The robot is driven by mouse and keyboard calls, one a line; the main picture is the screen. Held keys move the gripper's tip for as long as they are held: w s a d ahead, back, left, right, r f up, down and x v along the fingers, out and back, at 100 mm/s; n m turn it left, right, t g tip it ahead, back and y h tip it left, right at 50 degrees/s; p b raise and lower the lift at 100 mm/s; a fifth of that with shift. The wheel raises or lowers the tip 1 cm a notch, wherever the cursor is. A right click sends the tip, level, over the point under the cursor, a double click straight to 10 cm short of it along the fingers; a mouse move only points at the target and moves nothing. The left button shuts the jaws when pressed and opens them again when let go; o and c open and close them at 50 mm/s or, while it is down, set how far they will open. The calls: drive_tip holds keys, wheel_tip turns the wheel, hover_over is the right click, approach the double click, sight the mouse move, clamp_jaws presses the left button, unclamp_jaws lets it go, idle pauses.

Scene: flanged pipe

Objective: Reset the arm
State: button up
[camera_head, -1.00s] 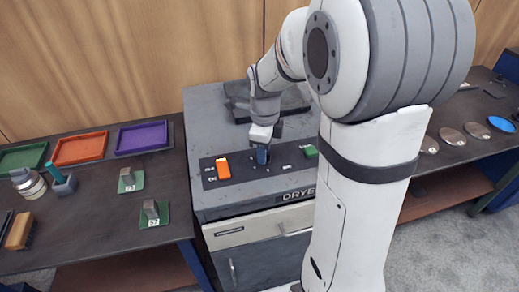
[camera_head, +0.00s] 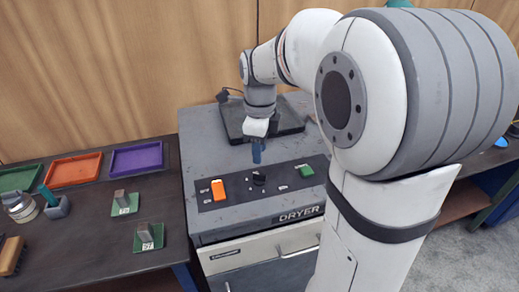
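My gripper (camera_head: 257,152) hangs from the wrist above the dryer top, pointing down, behind the control panel. Its fingers look dark blue and close together, but they are too small to tell whether they are open or shut. Nothing held shows between them. The dryer (camera_head: 222,222) has a dark panel with an orange switch (camera_head: 218,190), a black knob (camera_head: 259,178) and a green button (camera_head: 306,171). The gripper is apart from the knob. My upper arm fills the right of the view.
A dark flat plate (camera_head: 289,119) lies on the dryer top behind my gripper. The left bench holds green (camera_head: 20,178), orange (camera_head: 75,168) and purple (camera_head: 137,157) trays, plus metal blocks on green pads (camera_head: 124,204). Wooden panels stand behind.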

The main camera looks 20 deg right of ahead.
drive_tip(key=s+a+f+n+t, duration=0.1)
drive_tip(key=s+n+t, duration=0.2)
drive_tip(key=s+n, duration=1.3)
drive_tip(key=n, duration=0.8)
drive_tip(key=shift+s+f, duration=0.2)
